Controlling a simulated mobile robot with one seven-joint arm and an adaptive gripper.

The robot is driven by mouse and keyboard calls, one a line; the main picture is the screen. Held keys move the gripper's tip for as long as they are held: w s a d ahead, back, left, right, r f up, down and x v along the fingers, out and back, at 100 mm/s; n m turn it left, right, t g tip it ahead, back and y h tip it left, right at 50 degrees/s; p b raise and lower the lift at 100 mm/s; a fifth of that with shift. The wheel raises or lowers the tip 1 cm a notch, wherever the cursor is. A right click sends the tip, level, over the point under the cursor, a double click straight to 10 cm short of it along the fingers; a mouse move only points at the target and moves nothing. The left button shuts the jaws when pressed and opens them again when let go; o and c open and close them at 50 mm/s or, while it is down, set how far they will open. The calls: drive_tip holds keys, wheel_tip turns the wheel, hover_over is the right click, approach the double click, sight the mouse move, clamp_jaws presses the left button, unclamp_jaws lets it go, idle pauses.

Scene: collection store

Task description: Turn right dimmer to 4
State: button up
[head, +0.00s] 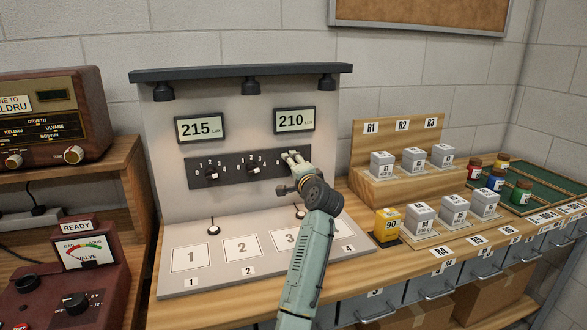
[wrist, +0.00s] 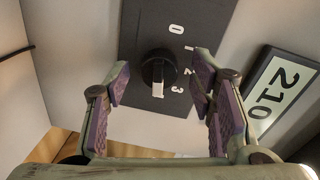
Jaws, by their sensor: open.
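The right dimmer is a round black knob (wrist: 157,68) on a dark panel (wrist: 200,22), seen in the wrist view. Numerals 0 to 3 show along its right side. My gripper (wrist: 163,70) is open, with a purple-padded finger on each side of the knob and gaps between. In the head view my gripper (head: 294,160) is at the right end of the panel (head: 232,172) and hides this knob.
The left dimmer (head: 212,176) and middle dimmer (head: 253,168) are on the same panel, left of my gripper. Displays above read 215 (head: 199,128) and 210 (head: 294,121). A radio (head: 55,115) stands at left; grey blocks (head: 420,218) and jars (head: 497,180) stand at right.

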drive_tip(key=f+v, duration=0.1)
drive_tip(key=v, duration=1.1)
drive_tip(key=shift+r, duration=0.45)
